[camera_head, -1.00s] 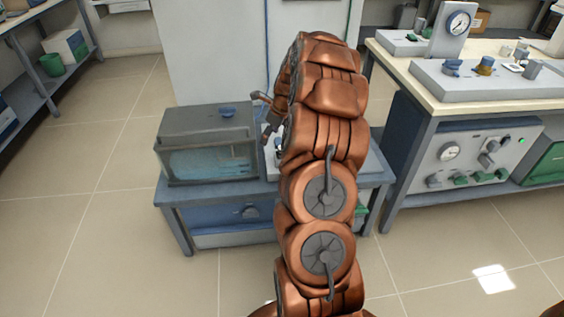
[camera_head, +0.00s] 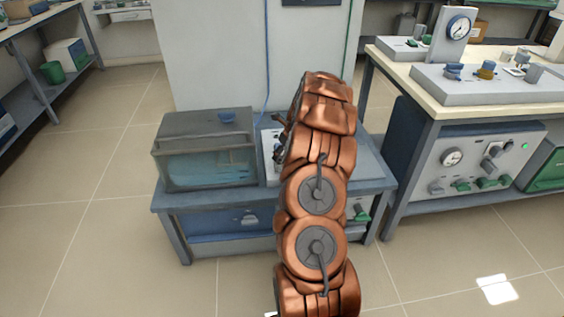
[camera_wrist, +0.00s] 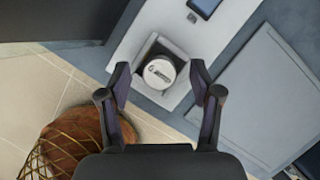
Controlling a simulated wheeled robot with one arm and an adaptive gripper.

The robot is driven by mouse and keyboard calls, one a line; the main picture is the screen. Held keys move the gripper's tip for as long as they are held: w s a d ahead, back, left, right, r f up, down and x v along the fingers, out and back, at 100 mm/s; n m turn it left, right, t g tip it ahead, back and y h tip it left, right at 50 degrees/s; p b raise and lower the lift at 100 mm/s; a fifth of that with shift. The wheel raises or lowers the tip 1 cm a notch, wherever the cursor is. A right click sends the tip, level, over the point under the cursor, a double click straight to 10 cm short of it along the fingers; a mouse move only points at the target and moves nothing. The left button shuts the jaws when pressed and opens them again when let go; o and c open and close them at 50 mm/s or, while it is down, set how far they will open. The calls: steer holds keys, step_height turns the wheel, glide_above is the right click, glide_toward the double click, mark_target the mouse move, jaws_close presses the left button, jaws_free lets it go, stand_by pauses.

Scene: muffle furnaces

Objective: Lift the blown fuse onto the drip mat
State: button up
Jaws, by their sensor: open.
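In the wrist view, my gripper (camera_wrist: 160,72) is open, its two fingers spread on either side of a round piece with a pale, dark-marked top (camera_wrist: 159,73). This looks like the blown fuse. It sits in a square grey holder on a white panel (camera_wrist: 151,22). I cannot tell whether the fingers touch it. In the head view, my arm hides the fuse and most of my gripper; the white panel shows in part (camera_head: 270,150). I cannot make out the drip mat for certain; a dark blue rectangle (camera_wrist: 205,6) lies on the white panel, cut by the frame edge.
A glass-sided tank (camera_head: 208,160) with a blue knob stands left of my arm on the low bench (camera_head: 170,200). A flat grey panel (camera_wrist: 275,95) lies right of the white panel. A taller instrument bench (camera_head: 400,72) stands at the right. The floor at left is clear.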

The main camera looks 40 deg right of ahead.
steer(key=shift+x, duration=0.75)
jaws_close()
